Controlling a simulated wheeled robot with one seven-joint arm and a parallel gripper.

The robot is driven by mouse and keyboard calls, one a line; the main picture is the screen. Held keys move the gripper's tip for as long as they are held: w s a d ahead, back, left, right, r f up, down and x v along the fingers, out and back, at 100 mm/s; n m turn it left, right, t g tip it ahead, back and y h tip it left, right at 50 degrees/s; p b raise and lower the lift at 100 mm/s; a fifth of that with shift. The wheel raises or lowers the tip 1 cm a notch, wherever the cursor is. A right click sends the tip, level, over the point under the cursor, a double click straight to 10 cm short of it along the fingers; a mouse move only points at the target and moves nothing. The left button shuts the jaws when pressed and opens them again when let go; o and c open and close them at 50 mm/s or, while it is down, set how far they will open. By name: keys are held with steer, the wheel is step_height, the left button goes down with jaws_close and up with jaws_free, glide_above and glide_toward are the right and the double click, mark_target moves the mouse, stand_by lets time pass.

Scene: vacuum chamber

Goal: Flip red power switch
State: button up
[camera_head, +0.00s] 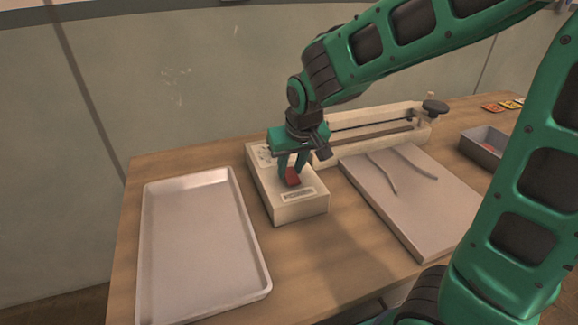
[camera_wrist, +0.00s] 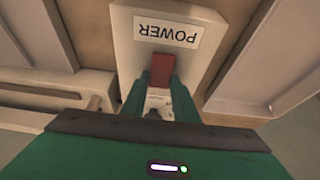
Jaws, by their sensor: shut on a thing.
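The red power switch (camera_head: 292,177) sits on top of a cream box (camera_head: 300,210) on the table. In the wrist view the red switch (camera_wrist: 162,70) shows just below a white label reading "POWER" (camera_wrist: 167,32). My gripper (camera_head: 291,172) points down at the box, with its green fingers on either side of the switch. In the wrist view the fingers (camera_wrist: 158,88) flank the red switch and are shut on it. The fingers hide part of the switch's sides.
A metal tray (camera_head: 262,285) lies left of the box. A long cream sealer-like device (camera_head: 380,115) stands behind, with a grey slab (camera_head: 440,215) bearing two strips to the right. A small grey bin (camera_head: 484,149) is at far right.

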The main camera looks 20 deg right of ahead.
stand_by(0.3)
steer(key=o, duration=1.1)
steer(key=shift+c, duration=0.2)
steer(key=shift+r, duration=0.1)
steer(key=v, duration=1)
steer(key=shift+s+r, duration=0.15)
steer(key=shift+s, duration=0.05)
